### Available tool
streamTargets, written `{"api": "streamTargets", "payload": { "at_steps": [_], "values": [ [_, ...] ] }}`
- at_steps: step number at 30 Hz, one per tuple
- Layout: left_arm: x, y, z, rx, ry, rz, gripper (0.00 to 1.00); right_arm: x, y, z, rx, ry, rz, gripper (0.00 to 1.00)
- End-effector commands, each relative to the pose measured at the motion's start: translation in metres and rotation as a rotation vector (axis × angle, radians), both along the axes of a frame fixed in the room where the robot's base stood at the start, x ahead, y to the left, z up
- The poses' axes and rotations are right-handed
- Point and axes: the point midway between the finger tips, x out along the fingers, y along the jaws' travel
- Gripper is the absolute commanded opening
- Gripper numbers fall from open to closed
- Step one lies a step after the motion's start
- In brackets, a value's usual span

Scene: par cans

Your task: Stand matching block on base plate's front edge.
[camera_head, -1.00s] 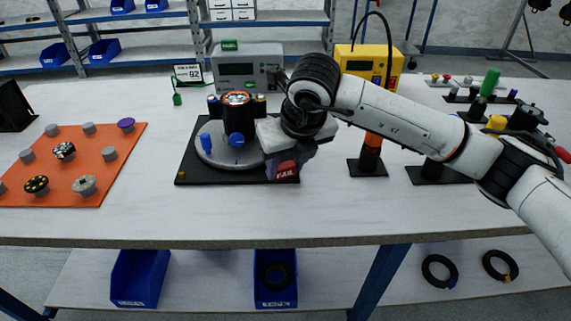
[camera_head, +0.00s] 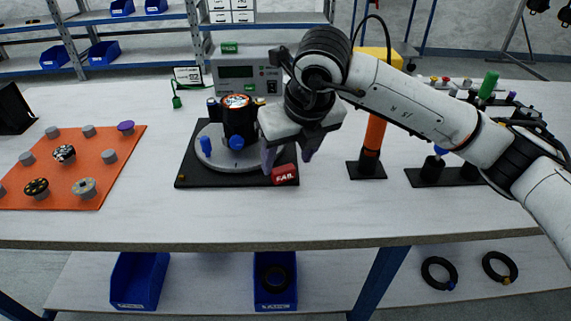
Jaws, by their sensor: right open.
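A red block marked FAIL (camera_head: 285,175) stands on the front right corner of the black base plate (camera_head: 215,182), at its front edge. A grey round turntable (camera_head: 209,154) sits on the plate and carries a black can (camera_head: 239,121) with a blue knob (camera_head: 236,142). My right gripper (camera_head: 288,160) is open, its fingers pointing down just above and behind the red block, apart from it as far as I can tell. The gripper body hides part of the plate's right side. My left gripper is not in view.
An orange mat (camera_head: 110,183) with several small knobs lies at the left. A grey meter box (camera_head: 240,75) stands behind the plate. An orange-topped post (camera_head: 374,140) stands right of the gripper. The table's front strip is clear.

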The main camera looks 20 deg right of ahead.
Motion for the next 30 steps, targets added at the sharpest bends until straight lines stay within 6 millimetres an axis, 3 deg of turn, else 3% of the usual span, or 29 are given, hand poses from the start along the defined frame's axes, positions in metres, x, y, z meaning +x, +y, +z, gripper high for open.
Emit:
{"api": "streamTargets", "payload": {
  "at_steps": [6, 12, 30],
  "values": [
    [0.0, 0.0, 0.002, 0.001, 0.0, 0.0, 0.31, -0.017, -0.002, 0.044, 0.0, -0.003, 0.001, 0.57],
    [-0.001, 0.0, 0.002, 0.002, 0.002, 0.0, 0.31, -0.027, -0.003, 0.066, 0.0, -0.001, 0.0, 0.57],
    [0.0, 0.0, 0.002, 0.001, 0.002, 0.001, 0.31, -0.029, -0.003, 0.069, 0.0, 0.001, 0.0, 0.57]
  ]
}}
